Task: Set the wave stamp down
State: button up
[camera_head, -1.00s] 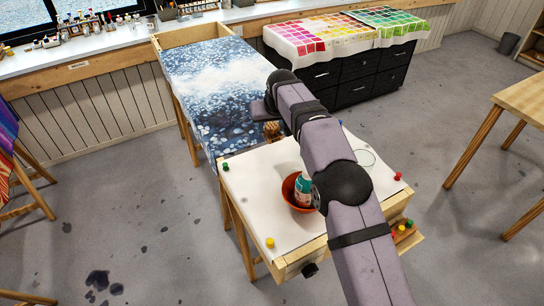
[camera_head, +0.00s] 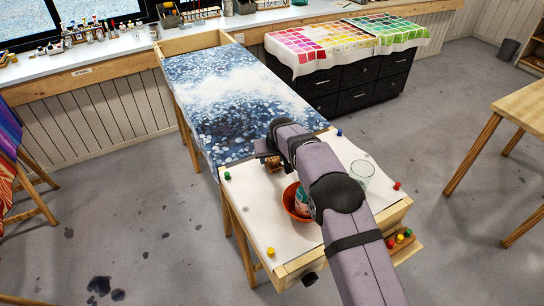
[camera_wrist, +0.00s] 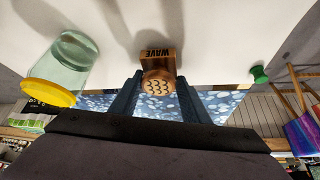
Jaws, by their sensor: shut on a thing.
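The wave stamp (camera_wrist: 158,82) is wooden, with a round top bearing a dark wave pattern and a block lettered WAVE. My gripper (camera_wrist: 158,92) is shut on it, with one finger on each side of the round top. In the head view the stamp (camera_head: 274,163) shows small and partly hidden below my gripper (camera_head: 268,153), over the white sheet's far edge by the silk. Whether its base touches the sheet, I cannot tell.
A terracotta bowl (camera_head: 290,205) holding a bottle stands nearer, partly behind my arm. Coloured pins (camera_head: 228,175) mark the white sheet's (camera_head: 258,215) edges. Painted blue silk (camera_head: 230,105) stretches beyond. The sheet's left part is clear.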

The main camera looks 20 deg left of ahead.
jog(key=shift+f, duration=0.15)
jog(key=shift+f, duration=0.15)
jog(key=o, duration=1.1)
jog(key=shift+r, duration=0.35)
jog(key=shift+b+v, duration=1.8)
jog(key=shift+v, duration=4.05)
jog(key=shift+s, duration=0.1)
